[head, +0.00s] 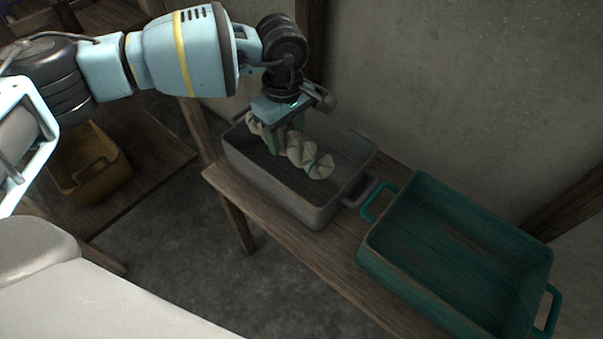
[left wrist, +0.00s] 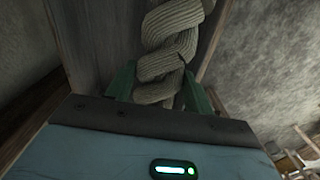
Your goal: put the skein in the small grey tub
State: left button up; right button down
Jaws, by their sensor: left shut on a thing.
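The skein (head: 312,158) is a twisted, cream-coloured hank. My left gripper (head: 285,138) is shut on it and points down over the small grey tub (head: 292,205). In the head view the skein lies across the tub's opening; I cannot tell whether it touches the tub's floor. In the left wrist view the skein (left wrist: 172,50) runs up from between the green fingers (left wrist: 160,92). The part between the fingers is partly hidden. My right gripper is not in view.
A teal tub (head: 455,255) with handles stands to the right of the grey tub on the same wooden bench (head: 275,250). A yellow-brown bin (head: 92,165) sits at left on a lower wooden surface. A plaster wall (head: 450,90) is close behind the bench.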

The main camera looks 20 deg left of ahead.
pick_arm(q)
jog(key=shift+w+f+n+b, duration=0.35)
jog(key=shift+w+f+n, duration=0.1)
jog(key=shift+w, duration=0.25)
jog(key=shift+w+r, duration=0.1)
